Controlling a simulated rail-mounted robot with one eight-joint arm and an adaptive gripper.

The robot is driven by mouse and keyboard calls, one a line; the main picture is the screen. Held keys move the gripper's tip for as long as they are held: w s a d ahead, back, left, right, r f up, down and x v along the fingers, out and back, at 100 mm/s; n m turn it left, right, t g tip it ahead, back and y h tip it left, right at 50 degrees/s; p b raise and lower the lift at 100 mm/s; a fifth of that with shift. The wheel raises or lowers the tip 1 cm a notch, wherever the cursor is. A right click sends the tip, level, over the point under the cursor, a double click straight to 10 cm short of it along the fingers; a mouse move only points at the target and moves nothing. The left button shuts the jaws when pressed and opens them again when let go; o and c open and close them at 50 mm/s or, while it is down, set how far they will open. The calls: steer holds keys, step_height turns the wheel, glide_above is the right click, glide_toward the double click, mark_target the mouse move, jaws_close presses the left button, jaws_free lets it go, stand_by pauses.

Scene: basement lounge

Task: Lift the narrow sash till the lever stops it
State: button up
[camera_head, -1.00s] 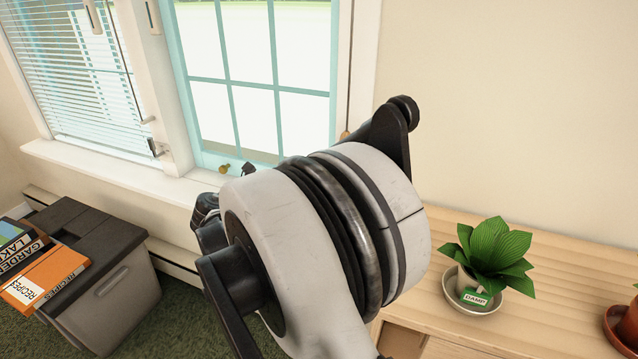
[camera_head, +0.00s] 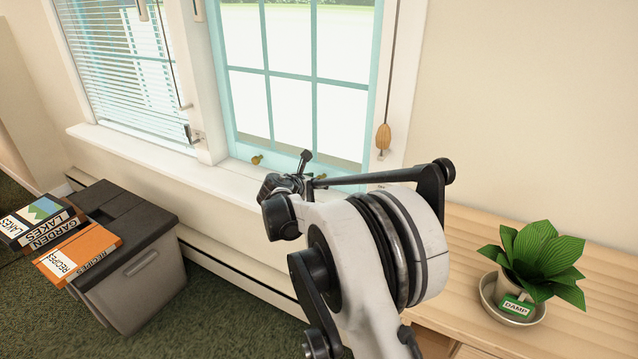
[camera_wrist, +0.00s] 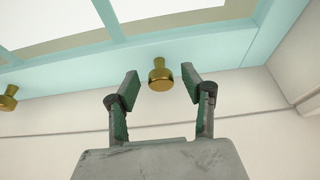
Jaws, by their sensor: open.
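The narrow sash (camera_head: 290,76) is a teal frame with several panes, its bottom rail down at the white sill. A brass knob (camera_head: 257,159) shows on its bottom rail in the head view. My gripper (camera_wrist: 161,84) is open in the wrist view, with its fingertips on either side of a brass knob (camera_wrist: 160,70), apparently not touching it. Another knob (camera_wrist: 8,98) is at the left edge there. In the head view my gripper (camera_head: 288,184) is in front of the sash's lower rail and hides part of it. A small metal lever-like fitting (camera_head: 193,135) is on the post left of the sash.
A blind (camera_head: 120,65) covers the left window. A cord with a wooden pull (camera_head: 383,137) hangs right of the sash. A grey bin (camera_head: 140,285) with books stands below left. A potted plant (camera_head: 540,255) stands on the wooden cabinet (camera_head: 455,275) at right.

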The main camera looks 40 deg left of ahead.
steer(key=shift+w+f, duration=0.15)
steer(key=shift+w, duration=0.2)
steer(key=shift+c, duration=0.2)
jaws_close()
